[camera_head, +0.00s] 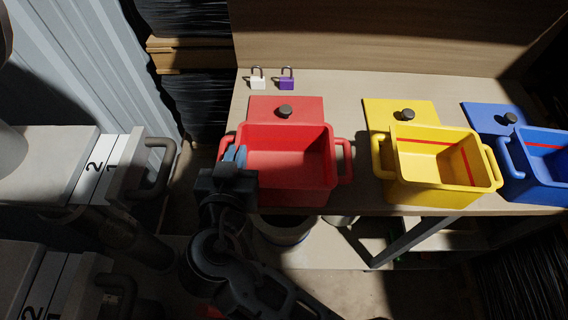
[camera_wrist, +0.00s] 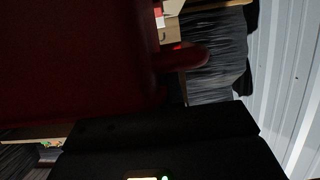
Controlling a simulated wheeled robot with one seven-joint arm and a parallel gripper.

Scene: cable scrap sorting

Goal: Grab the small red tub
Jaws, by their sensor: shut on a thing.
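The red tub (camera_head: 288,163) stands at the left part of the bench, open at the top and empty as far as I see, with a handle on each side. My gripper (camera_head: 234,158) is at its left wall beside the left handle, shut on it. The fingertips partly hide the wall and handle there. In the wrist view the tub's dark red side (camera_wrist: 75,65) fills the upper left, with its handle (camera_wrist: 184,57) to the right and my gripper's dark body below. The fingertips are not clear in that view.
A red lid (camera_head: 262,107) with a dark knob lies behind the tub. A yellow tub (camera_head: 437,190) and a blue tub (camera_head: 545,180) stand to the right on the bench (camera_head: 340,92). White (camera_head: 258,83) and purple (camera_head: 287,83) padlocks are at the back. Numbered grey cases stand left.

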